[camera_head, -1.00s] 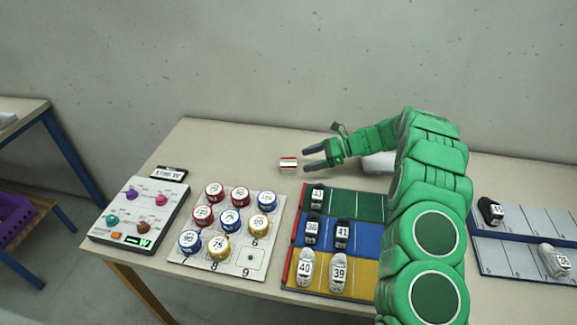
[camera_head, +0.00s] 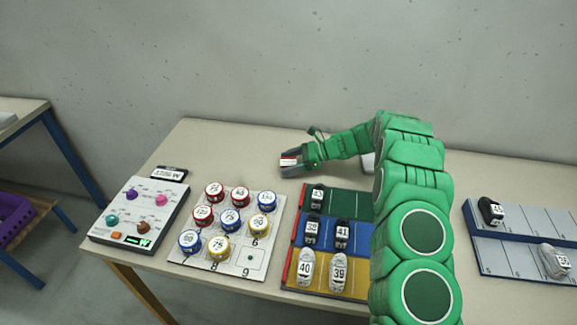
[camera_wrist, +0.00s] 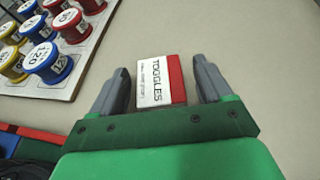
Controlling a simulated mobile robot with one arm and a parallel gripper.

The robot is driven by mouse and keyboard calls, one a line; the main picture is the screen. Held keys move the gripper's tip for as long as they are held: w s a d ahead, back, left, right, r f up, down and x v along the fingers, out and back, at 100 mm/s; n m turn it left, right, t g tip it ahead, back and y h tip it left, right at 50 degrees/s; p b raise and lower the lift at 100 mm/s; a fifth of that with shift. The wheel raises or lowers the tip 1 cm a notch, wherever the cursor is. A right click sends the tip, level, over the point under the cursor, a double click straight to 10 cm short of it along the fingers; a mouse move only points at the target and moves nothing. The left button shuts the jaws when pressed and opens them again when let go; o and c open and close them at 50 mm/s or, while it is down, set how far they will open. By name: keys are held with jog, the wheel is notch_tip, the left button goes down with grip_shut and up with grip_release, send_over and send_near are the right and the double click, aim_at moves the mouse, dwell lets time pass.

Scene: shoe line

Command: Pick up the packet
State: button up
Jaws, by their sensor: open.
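The packet (camera_wrist: 160,82) is a small box with a white label reading "TOGGLES" and a red end. In the wrist view it lies on the table between the two fingers of my gripper (camera_wrist: 166,84), with a gap showing on each side. In the head view the packet (camera_head: 288,161) sits near the back of the table, between the fingertips of my gripper (camera_head: 290,163). My gripper is open around it and does not hold it.
A board of labelled spools (camera_head: 246,258) stands in front, left of a green, blue and yellow shoe rack (camera_head: 368,237). A control box with knobs (camera_head: 170,218) is at the left. The table around the packet is clear.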

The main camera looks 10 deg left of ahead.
jog(key=c, duration=1.1)
